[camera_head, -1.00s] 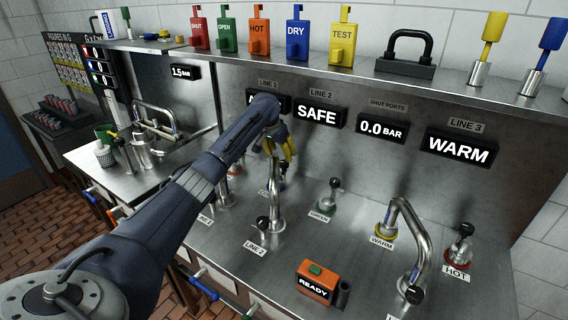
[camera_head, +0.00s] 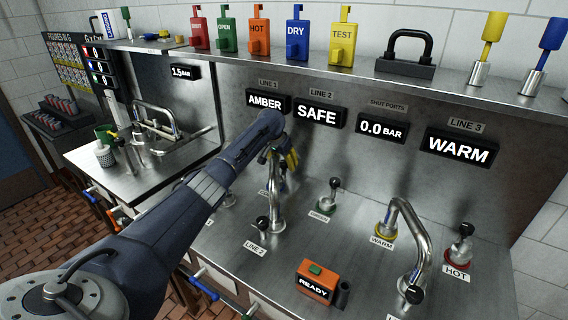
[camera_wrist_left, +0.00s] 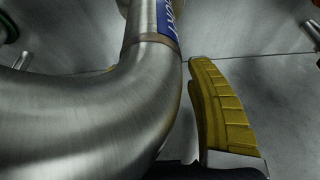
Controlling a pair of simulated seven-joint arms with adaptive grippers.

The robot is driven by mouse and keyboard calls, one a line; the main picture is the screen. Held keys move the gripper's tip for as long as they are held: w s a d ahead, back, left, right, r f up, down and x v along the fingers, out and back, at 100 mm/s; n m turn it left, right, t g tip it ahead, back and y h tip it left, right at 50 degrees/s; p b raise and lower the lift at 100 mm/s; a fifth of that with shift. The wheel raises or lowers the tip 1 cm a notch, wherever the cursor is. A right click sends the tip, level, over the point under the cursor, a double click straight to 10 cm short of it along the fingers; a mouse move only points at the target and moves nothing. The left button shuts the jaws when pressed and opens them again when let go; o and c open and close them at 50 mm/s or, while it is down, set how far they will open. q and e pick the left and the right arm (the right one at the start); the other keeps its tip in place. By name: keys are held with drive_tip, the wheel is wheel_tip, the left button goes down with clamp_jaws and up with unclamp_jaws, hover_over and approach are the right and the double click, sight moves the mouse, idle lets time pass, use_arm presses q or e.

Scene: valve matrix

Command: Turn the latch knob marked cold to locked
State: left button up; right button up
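The knob marked cold does not show clearly. A small, partly hidden label (camera_head: 263,192) behind the line 2 spout may be its label, but I cannot read it. My left gripper (camera_head: 289,162) is low over the counter behind the curved steel line 2 spout (camera_head: 276,185), its yellow fingers partly covered by the spout. In the left wrist view one yellow finger (camera_wrist_left: 225,108) stands just right of a large steel pipe (camera_wrist_left: 125,90) with a blue lettered sticker (camera_wrist_left: 167,18). The other finger is hidden, so the opening cannot be judged. My right gripper is out of view.
The green knob (camera_head: 332,190), the warm knob (camera_head: 388,222) and the hot knob (camera_head: 461,242) stand to the right. Another curved spout (camera_head: 415,240) rises there. An orange READY box (camera_head: 316,283) sits at the counter's front. Displays read AMBER (camera_head: 266,102), SAFE (camera_head: 317,115) and WARM (camera_head: 458,148).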

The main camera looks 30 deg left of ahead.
use_arm(q)
clamp_jaws()
idle(0.3)
drive_tip(key=shift+r+m+h, duration=0.1)
drive_tip(key=shift+m+h, duration=0.8)
drive_tip(key=shift+m, duration=1.4)
drive_tip(key=shift+o, duration=0.6)
unclamp_jaws()
drive_tip(key=v, duration=1.2)
drive_tip(key=shift+w+a, duration=0.1)
drive_tip(key=shift+w, duration=0.05)
